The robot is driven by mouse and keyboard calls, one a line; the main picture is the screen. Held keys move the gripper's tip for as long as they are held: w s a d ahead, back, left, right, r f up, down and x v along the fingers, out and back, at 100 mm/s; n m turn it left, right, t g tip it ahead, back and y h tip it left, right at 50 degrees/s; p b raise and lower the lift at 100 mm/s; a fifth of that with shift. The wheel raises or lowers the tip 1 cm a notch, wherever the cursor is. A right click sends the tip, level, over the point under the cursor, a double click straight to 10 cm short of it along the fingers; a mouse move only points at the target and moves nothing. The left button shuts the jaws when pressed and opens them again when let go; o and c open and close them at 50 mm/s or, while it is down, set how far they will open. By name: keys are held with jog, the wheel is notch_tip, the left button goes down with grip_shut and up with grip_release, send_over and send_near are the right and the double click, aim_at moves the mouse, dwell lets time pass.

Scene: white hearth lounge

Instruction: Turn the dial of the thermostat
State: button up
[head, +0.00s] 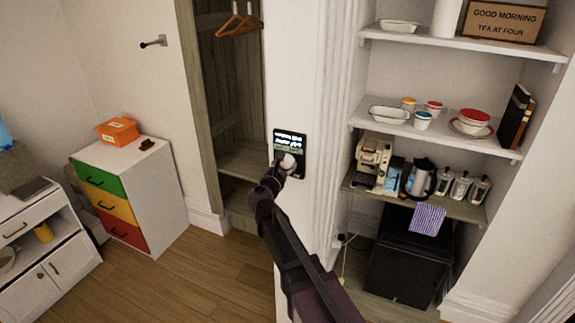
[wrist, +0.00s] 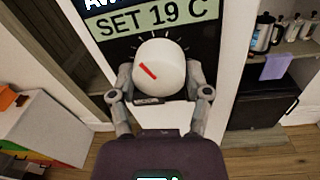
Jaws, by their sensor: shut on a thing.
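The thermostat (head: 290,143) is a black panel on the narrow white wall between the wardrobe and the shelves. In the wrist view its display (wrist: 150,20) reads "SET 19 C". Its dial (wrist: 160,68) is a white round knob with a red mark that points to the upper left; short tick marks ring its top. The dial also shows in the head view (head: 289,162). My gripper (wrist: 160,84) is shut on the dial, one finger at its left side and one at its right. The thermostat's lower part is partly hidden by my gripper.
Shelves (head: 440,128) with dishes, a kettle and jars stand right of the wall. An open wardrobe (head: 222,110) is to the left. A drawer unit (head: 155,190) with an orange box (head: 117,131) on top stands farther left. Wooden floor (head: 200,270) lies clear between.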

jog(key=shift+m, duration=2.5)
jog(key=o, duration=1.2)
jog(key=shift+s, duration=0.1)
jog(key=shift+v, duration=3.7)
jog(key=shift+a, duration=0.15)
